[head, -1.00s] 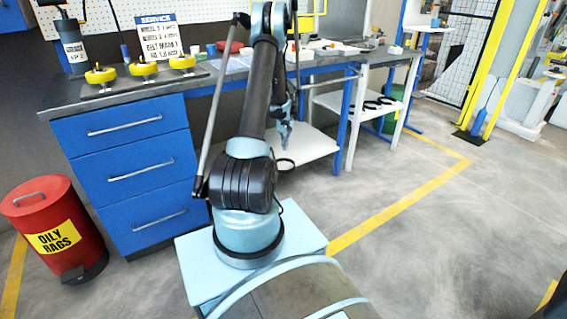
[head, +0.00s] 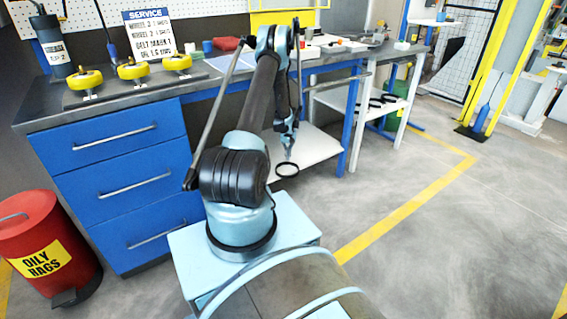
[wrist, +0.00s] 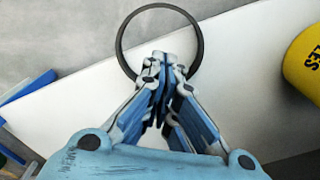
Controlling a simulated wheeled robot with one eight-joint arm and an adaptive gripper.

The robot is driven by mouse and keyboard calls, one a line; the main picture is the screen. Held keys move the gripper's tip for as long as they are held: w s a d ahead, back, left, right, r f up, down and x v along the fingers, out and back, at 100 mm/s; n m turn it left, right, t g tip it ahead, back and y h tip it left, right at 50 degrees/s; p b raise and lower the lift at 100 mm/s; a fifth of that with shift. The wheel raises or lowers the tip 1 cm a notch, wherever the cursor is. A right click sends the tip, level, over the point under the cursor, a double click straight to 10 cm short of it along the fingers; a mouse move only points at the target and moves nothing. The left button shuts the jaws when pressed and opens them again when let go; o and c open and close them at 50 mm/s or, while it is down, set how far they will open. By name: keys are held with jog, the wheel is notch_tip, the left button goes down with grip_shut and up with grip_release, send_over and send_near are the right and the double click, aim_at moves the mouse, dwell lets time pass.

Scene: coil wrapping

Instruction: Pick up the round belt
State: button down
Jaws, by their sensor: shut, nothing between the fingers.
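The round belt is a thin black ring (head: 287,176) at the front edge of a low white shelf (head: 318,153) in the head view. In the wrist view the ring (wrist: 202,42) lies across the shelf's edge, partly over grey floor. I cannot tell whether it rests on the shelf or sits above it. My gripper (head: 289,157) points down just above the ring. In the wrist view my gripper's closed fingertips (wrist: 160,60) overlap the ring's near side, which they partly hide. The fingers are shut with nothing between them.
A workbench (head: 225,88) stands over the shelf, with a blue leg (head: 356,130) at its right. Blue drawers (head: 120,190) and a red bin (head: 45,240) are at left. A yellow cylinder (wrist: 303,62) is right of the ring.

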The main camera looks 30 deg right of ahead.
aim_at(287, 167)
jog(key=f, duration=1)
jog(key=shift+w+f, duration=0.15)
jog(key=shift+w, duration=0.1)
jog(key=shift+w+d, duration=0.35)
jog(key=shift+w, duration=0.2)
jog(key=shift+w+d, duration=0.3)
jog(key=shift+w, duration=0.2)
jog(key=shift+w+d, duration=0.4)
jog(key=shift+w, duration=0.25)
